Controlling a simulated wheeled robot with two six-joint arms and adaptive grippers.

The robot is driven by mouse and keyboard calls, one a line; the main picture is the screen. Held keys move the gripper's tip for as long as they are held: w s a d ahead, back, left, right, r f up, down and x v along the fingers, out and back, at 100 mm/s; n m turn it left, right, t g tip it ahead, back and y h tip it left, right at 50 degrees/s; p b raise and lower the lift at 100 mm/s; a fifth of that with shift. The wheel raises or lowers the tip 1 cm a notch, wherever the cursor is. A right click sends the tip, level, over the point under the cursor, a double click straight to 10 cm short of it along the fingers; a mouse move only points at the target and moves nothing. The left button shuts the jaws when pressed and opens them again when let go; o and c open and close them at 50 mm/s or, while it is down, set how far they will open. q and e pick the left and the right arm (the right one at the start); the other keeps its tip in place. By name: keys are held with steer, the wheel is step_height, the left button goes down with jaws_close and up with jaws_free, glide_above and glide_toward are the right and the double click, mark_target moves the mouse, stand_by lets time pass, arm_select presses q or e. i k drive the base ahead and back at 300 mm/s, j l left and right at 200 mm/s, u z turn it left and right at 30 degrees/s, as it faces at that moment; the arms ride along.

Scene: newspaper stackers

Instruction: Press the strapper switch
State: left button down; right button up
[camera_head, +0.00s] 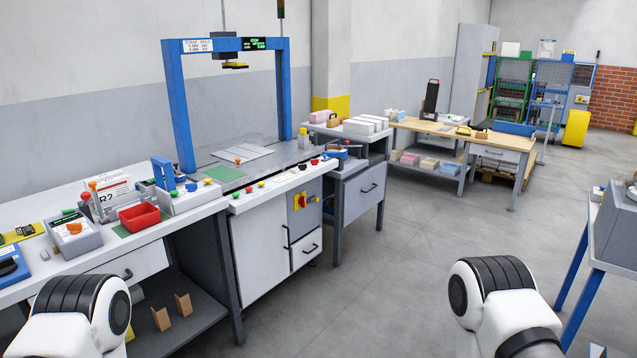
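The strapper stands left of the middle, with a blue arch (176,105) over a grey metal table top (262,147). Its front edge carries a row of small red, green, yellow and black knobs or buttons (287,176). A red rotary switch on a yellow plate (301,201) sits on the grey cabinet front below. I cannot tell which control is the strapper switch. A small display with green text (254,44) is on the arch. White links of my two arms show at the bottom left and bottom right, apart from the strapper. Neither gripper is in view.
A bench on the left holds a red bin (139,217), a grey box with an orange knob (73,234) and other devices. A wooden-topped table (436,132) stands beyond the strapper. A blue-legged stand (590,262) is at right. The grey floor (400,250) between is clear.

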mark_target(301, 201)
steer(key=i+l+z, duration=0.1)
steer(key=i+z, duration=0.3)
steer(key=i, duration=1.85)
steer(key=i+l+u, duration=0.1)
steer(key=i, duration=0.4)
steer(key=i+l+u, duration=0.1)
steer(key=i, duration=0.4)
